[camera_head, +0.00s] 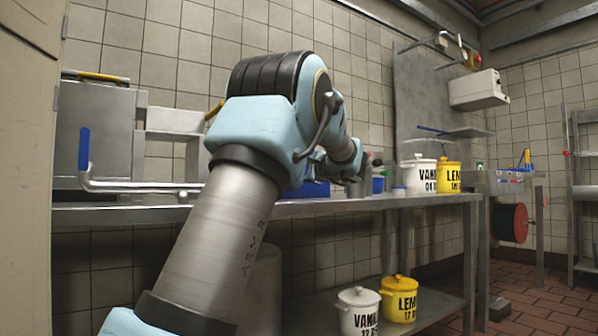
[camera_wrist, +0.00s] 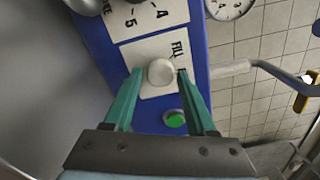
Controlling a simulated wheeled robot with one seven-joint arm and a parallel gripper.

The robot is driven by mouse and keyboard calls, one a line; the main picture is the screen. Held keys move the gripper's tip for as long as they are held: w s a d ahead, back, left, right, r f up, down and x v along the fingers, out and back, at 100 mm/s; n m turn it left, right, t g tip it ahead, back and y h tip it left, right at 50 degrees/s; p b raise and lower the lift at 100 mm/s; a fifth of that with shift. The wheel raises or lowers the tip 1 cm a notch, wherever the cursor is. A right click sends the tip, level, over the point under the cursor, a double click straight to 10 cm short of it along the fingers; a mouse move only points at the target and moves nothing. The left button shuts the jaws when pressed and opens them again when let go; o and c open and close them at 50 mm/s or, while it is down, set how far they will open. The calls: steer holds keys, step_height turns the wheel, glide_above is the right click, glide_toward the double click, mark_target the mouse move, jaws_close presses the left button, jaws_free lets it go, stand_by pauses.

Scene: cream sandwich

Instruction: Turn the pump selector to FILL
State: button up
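The pump selector (camera_wrist: 161,72) is a round, pale knob on a white plate on a blue panel (camera_wrist: 196,40) in the wrist view. The word FILL is printed on the plate, above and right of the knob. More lettering beside it is partly covered by my right finger. My gripper (camera_wrist: 160,75) is open, with one teal fingertip on each side of the knob. A small gap seems to show on both sides; I cannot tell whether either finger touches. No pointer is visible on the knob. In the head view my arm hides the gripper and selector.
A green button (camera_wrist: 175,119) sits below the selector, near my right finger. A numbered dial plate (camera_wrist: 143,17), a gauge (camera_wrist: 229,5) and a pipe with a pale grip (camera_wrist: 229,68) are close by. White (camera_head: 417,178) and yellow (camera_head: 447,176) pots stand on the steel bench.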

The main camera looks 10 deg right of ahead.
steer(key=shift+o, duration=1.1)
steer(key=shift+s, duration=0.1)
steer(key=p+v, duration=0.2)
steer(key=v, duration=0.8)
steer(key=shift+s+d+p, duration=0.2)
steer(key=shift+s+p, duration=0.05)
steer(key=shift+p, duration=0.1)
steer(key=shift+s, duration=0.1)
